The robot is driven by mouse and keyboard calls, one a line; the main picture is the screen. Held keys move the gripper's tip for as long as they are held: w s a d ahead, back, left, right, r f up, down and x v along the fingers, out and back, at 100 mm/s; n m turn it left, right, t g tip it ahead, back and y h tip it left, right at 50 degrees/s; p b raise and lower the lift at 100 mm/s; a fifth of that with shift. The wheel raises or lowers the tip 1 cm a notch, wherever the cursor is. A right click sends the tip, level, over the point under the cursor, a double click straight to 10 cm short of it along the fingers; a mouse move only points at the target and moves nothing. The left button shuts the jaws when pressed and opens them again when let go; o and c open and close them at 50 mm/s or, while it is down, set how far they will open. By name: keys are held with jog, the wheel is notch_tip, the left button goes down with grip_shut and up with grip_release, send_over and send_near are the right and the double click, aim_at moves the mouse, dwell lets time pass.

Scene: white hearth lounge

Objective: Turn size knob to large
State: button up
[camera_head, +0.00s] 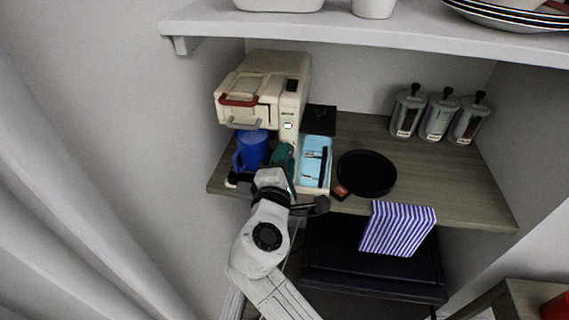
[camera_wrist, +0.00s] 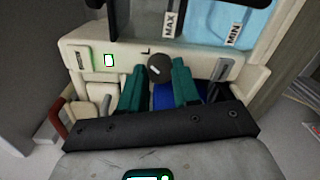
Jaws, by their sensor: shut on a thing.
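The cream coffee machine (camera_head: 262,75) stands at the left of the wooden counter, and its front panel (camera_wrist: 90,52) fills much of the wrist view. The round dark size knob (camera_wrist: 158,68) sits on this panel, with a light mark on its face and a letter L just above and left of it. My gripper (camera_wrist: 159,78) has its teal fingers on both sides of the knob and is shut on it. In the head view my gripper (camera_head: 283,158) is at the machine's front right, and the knob is hidden there.
A blue mug (camera_head: 252,148) stands under the machine's spout. A light-blue water tank (camera_head: 313,160) is at its right side, marked MAX and MIN. A black pan (camera_head: 367,173), several canisters (camera_head: 438,116) and a striped towel (camera_head: 397,229) are further right. A shelf (camera_head: 400,46) hangs above.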

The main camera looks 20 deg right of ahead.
jog(key=shift+f, duration=0.1)
dwell(0.3)
jog(key=o, duration=1.1)
jog(key=shift+c, duration=0.2)
jog(key=v, duration=1.1)
jog(key=shift+b, duration=0.35)
jog(key=shift+w+d, duration=0.1)
